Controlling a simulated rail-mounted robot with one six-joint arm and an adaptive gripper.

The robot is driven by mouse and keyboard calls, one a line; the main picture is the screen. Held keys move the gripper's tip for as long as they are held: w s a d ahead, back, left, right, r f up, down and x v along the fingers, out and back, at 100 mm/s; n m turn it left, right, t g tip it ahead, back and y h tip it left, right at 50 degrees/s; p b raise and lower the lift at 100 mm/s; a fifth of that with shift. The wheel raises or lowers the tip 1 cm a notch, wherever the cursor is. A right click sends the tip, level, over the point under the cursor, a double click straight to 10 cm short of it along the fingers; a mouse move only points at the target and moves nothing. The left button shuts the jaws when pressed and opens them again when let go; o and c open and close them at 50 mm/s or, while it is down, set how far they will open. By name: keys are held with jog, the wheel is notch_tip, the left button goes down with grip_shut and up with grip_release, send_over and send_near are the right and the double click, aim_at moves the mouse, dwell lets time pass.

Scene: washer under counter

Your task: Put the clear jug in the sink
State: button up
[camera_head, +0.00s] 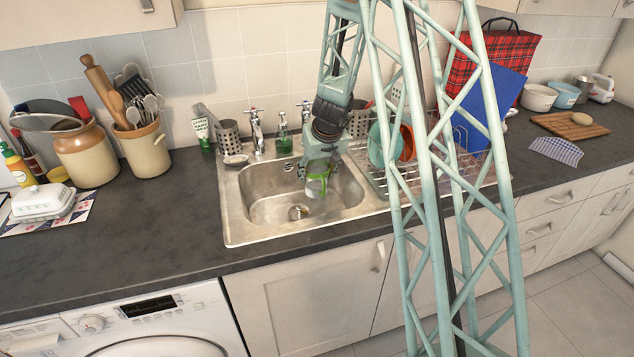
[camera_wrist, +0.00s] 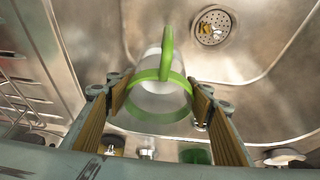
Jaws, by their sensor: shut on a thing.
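The clear jug (camera_head: 314,189) has a green handle and green rim and is held over or inside the sink basin. It also shows in the wrist view (camera_wrist: 158,103), upright between the two fingers, with its handle pointing toward the drain. My gripper (camera_wrist: 159,92) is shut on the jug, and in the head view my gripper (camera_head: 319,163) comes down on it from above. The steel sink (camera_head: 232,215) has its drain to the left of the jug in the head view. Whether the jug's base touches the basin floor cannot be told.
Taps (camera_head: 256,133) and a soap bottle (camera_head: 283,133) stand behind the basin. A dish rack (camera_head: 375,182) with bowls stands on the right drainer. A brown utensil pot (camera_head: 146,149) is on the left counter. My lattice arm hides part of the rack.

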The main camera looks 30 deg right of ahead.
aim_at(321, 167)
jog(key=shift+f+b, duration=0.7)
jog(key=shift+f, duration=0.45)
jog(key=shift+f, duration=0.1)
jog(key=o, duration=1.1)
jog(key=shift+s+r+p, duration=0.2)
jog(key=shift+r+p, duration=0.1)
jog(key=shift+r, duration=0.4)
jog(key=p+v, duration=0.4)
jog(key=v, duration=0.5)
jog(key=shift+r, duration=0.15)
jog(key=shift+v, duration=0.75)
jog(key=shift+a, duration=0.1)
